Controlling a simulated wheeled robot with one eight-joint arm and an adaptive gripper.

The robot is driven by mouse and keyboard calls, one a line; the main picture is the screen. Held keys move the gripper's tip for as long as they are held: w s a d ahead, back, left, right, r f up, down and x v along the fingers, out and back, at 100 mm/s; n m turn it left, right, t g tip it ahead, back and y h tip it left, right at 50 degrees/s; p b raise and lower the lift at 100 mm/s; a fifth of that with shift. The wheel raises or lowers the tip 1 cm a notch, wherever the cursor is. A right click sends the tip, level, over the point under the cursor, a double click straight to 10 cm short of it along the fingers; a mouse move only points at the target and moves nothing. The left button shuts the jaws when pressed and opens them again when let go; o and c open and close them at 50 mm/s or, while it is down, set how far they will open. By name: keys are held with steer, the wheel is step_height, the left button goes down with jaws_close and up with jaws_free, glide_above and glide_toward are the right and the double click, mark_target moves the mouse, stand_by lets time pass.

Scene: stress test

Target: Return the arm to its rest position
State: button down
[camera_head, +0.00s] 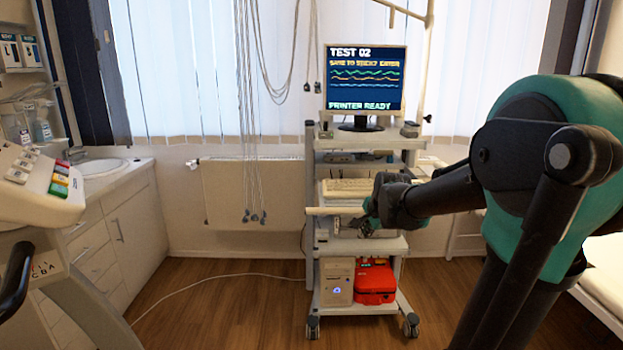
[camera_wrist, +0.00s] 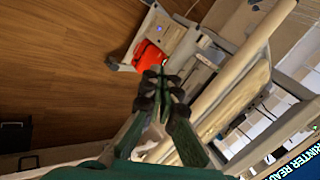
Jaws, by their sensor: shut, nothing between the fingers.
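My arm, black and green, reaches in from the right of the head view. My gripper (camera_head: 362,228) is in front of the monitor cart (camera_head: 312,240), at about the height of its middle shelves. In the wrist view my gripper (camera_wrist: 162,74) has its fingertips close together with nothing between them. I cannot tell from the head view how far the fingers are from the cart, and the arm covers part of its right side.
The cart carries a monitor (camera_head: 365,80), a keyboard (camera_head: 350,187), a white computer (camera_head: 337,282) and a red bag (camera_head: 375,282). Cables (camera_head: 247,150) hang left of it. A treadmill console (camera_head: 35,185) stands at the left, a sink (camera_head: 98,167) behind it. The wooden floor (camera_head: 230,310) before the cart is mostly clear.

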steer(key=s+f+n+g, duration=0.1)
steer(key=s+f+n, duration=0.3)
steer(key=s, duration=0.4)
steer(key=s+d+f+n+g, duration=0.1)
steer(key=s+f+n, duration=0.4)
steer(key=s, duration=0.3)
steer(key=s+d+f+n+h, duration=0.1)
steer(key=s+f+n, duration=0.3)
steer(key=s, duration=0.4)
steer(key=shift+d+f+n+g, duration=0.2)
steer(key=shift+f+n+g, duration=0.15)
steer(key=shift+f, duration=0.45)
